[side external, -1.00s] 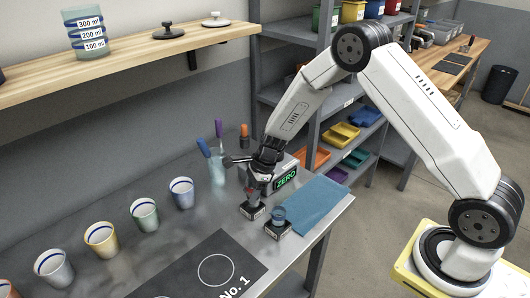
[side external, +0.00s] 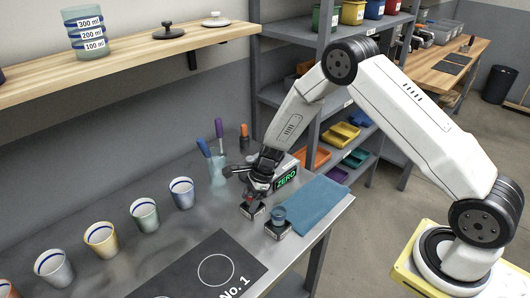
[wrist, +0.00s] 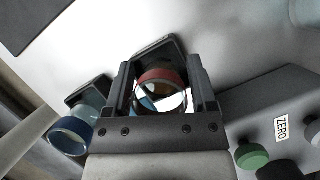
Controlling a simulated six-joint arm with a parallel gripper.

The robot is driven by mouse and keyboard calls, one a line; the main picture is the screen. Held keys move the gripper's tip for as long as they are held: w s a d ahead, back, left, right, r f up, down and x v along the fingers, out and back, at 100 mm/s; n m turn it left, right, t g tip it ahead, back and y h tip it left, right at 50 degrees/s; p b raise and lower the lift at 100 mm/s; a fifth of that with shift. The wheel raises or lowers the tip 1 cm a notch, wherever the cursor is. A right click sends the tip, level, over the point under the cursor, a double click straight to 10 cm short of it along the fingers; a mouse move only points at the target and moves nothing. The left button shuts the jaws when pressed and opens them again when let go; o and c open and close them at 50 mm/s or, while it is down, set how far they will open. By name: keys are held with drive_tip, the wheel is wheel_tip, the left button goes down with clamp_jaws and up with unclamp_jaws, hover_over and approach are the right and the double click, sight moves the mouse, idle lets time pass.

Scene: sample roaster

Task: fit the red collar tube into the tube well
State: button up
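My gripper (side external: 253,193) points down at the bench with its fingers on either side of the red collar tube (wrist: 160,75). In the wrist view, the red collar ring fills most of the gap between the two dark fingers, and they appear shut on it. The tube well is a dark square block (side external: 253,211) directly under my gripper; its dark top also shows behind the ring in the wrist view (wrist: 164,49). The tube's lower end is hidden, so I cannot tell how deep it sits in the well.
A blue collar tube (side external: 278,214) stands in another dark block close to the right. The ZERO box (side external: 286,178) is just behind my gripper. A blue cloth (side external: 312,203) lies to the right. Several cups (side external: 145,214) stand to the left, and a dark mat (side external: 190,270) lies in front.

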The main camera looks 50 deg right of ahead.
drive_tip(key=shift+o, duration=0.5)
drive_tip(key=v, duration=0.7)
drive_tip(key=shift+r, duration=0.4)
idle(0.4)
